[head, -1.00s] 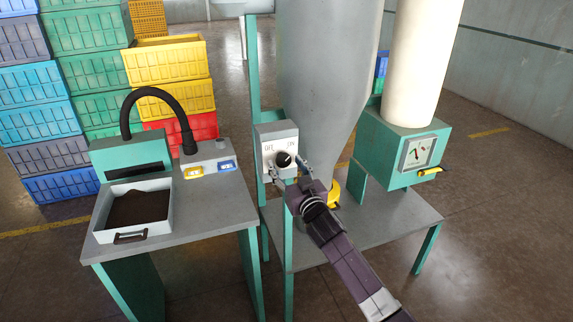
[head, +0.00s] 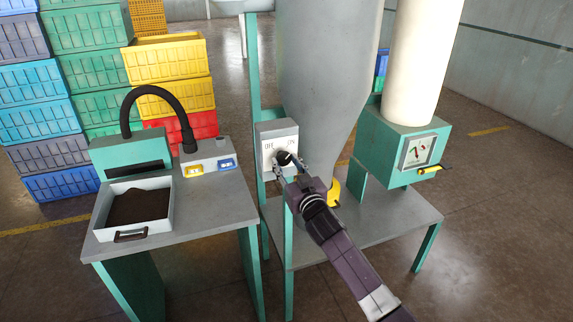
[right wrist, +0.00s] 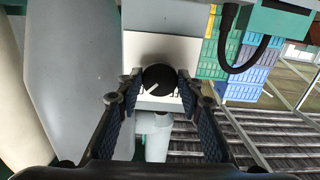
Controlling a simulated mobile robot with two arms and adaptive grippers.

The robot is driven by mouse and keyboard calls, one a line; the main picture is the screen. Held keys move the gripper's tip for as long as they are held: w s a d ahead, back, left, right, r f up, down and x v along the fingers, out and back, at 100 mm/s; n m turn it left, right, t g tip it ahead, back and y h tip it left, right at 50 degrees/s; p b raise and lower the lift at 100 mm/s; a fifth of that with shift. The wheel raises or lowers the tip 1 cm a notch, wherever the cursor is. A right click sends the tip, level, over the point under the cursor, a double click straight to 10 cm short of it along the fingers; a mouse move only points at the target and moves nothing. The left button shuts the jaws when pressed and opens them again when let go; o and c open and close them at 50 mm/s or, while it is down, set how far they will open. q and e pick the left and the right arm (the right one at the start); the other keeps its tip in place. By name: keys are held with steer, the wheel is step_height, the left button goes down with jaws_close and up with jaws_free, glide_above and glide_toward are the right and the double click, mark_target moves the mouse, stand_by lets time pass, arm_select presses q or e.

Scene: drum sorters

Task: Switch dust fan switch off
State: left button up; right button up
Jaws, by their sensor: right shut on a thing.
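The dust fan switch is a round black knob (head: 283,158) on a pale grey box (head: 268,133) with OFF lettering at its left and ON at its right. My right gripper (head: 287,164) is at the knob, with its two fingers on either side of it, shut on it. In the right wrist view the knob (right wrist: 158,78) sits between the fingertips (right wrist: 159,84), and its white pointer line slants to the lower left of that upside-down view, towards the ON side. The fingers partly cover the lettering. My left gripper is in neither view.
A grey hopper (head: 325,80) stands close to the right of the switch box. A green box with a dial (head: 416,150) stands further right. At left is a table with a tray of dark material (head: 101,220). Stacked crates (head: 85,80) are behind.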

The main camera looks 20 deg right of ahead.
steer(key=n, duration=0.4)
steer(key=shift+n, duration=0.3)
steer(key=n, duration=0.4)
steer(key=shift+d+r+n, duration=0.1)
steer(key=shift+n, duration=0.2)
steer(key=n, duration=0.4)
steer(key=shift+p, duration=0.35)
steer(key=shift+n, duration=2.1)
steer(key=o, duration=1.2)
steer(key=shift+s, duration=0.1)
steer(key=s, duration=1.1)
steer(key=shift+s+d, duration=0.25)
steer(key=shift+s, duration=0.15)
